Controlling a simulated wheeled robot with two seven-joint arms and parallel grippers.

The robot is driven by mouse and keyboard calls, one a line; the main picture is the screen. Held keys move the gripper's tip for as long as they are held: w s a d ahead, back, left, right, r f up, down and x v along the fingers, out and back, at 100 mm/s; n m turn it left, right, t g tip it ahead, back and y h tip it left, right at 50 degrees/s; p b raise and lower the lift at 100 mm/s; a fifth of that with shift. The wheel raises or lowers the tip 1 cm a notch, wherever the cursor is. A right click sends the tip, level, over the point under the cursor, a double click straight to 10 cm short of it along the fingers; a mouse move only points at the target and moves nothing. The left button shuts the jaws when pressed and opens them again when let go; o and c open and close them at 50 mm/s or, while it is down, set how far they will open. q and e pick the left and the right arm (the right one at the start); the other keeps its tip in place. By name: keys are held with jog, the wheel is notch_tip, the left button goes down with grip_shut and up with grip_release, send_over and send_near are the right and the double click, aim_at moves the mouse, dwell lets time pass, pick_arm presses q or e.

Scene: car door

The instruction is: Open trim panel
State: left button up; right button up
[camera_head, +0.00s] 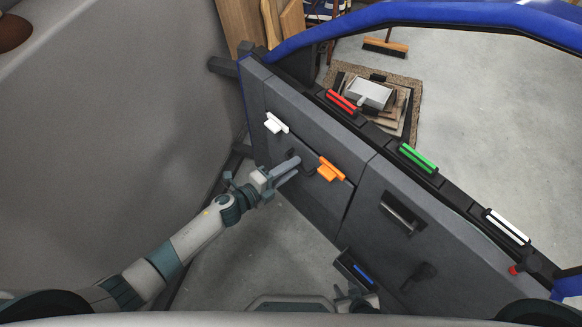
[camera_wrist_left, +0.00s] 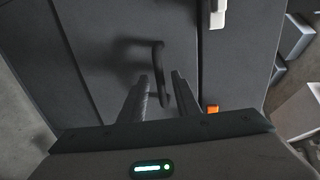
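The grey trim panel (camera_head: 318,197) is the left part of the car door's inner face. It lies flush with its surroundings. A dark bent handle (camera_wrist_left: 158,70) stands out from it; in the head view the handle (camera_head: 291,160) is partly behind my gripper. My left gripper (camera_head: 288,172) is at the panel with its fingers apart. In the left wrist view the handle's bar shows between the fingertips (camera_wrist_left: 162,80); I cannot tell whether they touch it. A grey part at the bottom of the head view seems to be my right gripper (camera_head: 352,299); its fingers are unclear.
A white clip (camera_head: 276,124) and an orange clip (camera_head: 331,170) sit on the panel's edges. Red (camera_head: 341,101), green (camera_head: 418,158) and white (camera_head: 507,227) bars line the door's top. A pocket with a blue item (camera_head: 361,273) is low down. Floor in front is clear.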

pick_arm(q)
jog(key=shift+w+d, duration=0.1)
grip_shut()
jog(key=shift+f, duration=0.1)
